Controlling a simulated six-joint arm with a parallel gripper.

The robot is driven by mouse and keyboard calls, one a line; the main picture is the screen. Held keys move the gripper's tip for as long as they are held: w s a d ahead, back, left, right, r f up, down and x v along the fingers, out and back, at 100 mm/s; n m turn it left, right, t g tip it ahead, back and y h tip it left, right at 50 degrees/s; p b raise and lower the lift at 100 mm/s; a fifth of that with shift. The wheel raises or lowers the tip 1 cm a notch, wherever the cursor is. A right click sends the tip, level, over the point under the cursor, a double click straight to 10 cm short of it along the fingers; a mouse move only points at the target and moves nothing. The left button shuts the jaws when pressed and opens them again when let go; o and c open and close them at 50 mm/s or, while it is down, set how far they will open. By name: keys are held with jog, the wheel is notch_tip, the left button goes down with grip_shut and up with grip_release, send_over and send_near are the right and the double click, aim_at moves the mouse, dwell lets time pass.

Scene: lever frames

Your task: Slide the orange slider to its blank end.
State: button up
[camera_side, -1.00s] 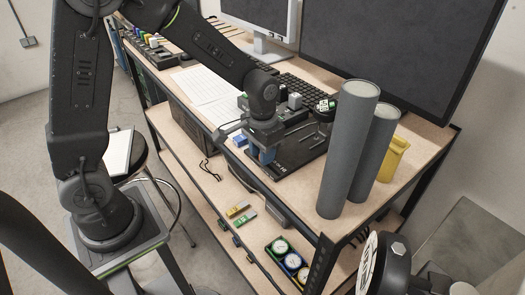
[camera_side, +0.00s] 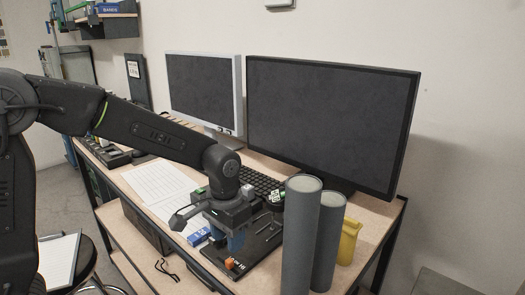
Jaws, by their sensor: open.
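A black panel (camera_side: 262,246) lies on the wooden desk, with small white marks near its front edge. A small orange piece, which looks like the orange slider (camera_side: 230,263), sits near the panel's front end. My gripper (camera_side: 237,246) points down over the panel, just behind the orange piece in the picture. Its blue-grey fingers are open. I cannot tell whether they touch the slider. The gripper body hides part of the panel behind it, and the slider's track and end marks are too small to read.
Two tall grey cylinders (camera_side: 301,240) stand at the panel's right, with a yellow container (camera_side: 348,242) beyond. A blue block (camera_side: 199,236) lies left of the panel. A keyboard (camera_side: 262,183) and two monitors (camera_side: 330,125) are behind. White sheets (camera_side: 160,182) lie to the left.

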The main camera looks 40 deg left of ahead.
notch_tip(320, 180, up, 8)
jog(key=s+a+r+t, duration=0.1)
jog(key=s+a+t, duration=0.15)
jog(key=s, duration=0.55)
jog(key=s+a+r+t, duration=0.1)
jog(key=s+a+t, duration=0.15)
jog(key=s, duration=0.55)
notch_tip(320, 180, up, 2)
jog(key=r+n+t, duration=0.1)
jog(key=n+t, duration=0.3)
jog(key=n, duration=0.3)
send_over(226, 262)
jog(key=w+a, duration=0.3)
jog(key=w+f+n+t, duration=0.1)
jog(key=w, duration=0.3)
jog(key=w+f+n+t, duration=0.1)
jog(key=w+n, duration=0.1)
jog(key=w, duration=0.3)
jog(key=w+d+f+n, duration=0.1)
jog(key=w+f+n, duration=0.1)
jog(key=w, duration=0.3)
jog(key=shift+t, duration=0.4)
jog(key=r, duration=0.3)
jog(key=s+a+r, duration=0.1)
jog(key=shift+s+a+r, duration=0.1)
jog(key=shift+r, duration=0.3)
jog(key=shift+s, duration=0.15)
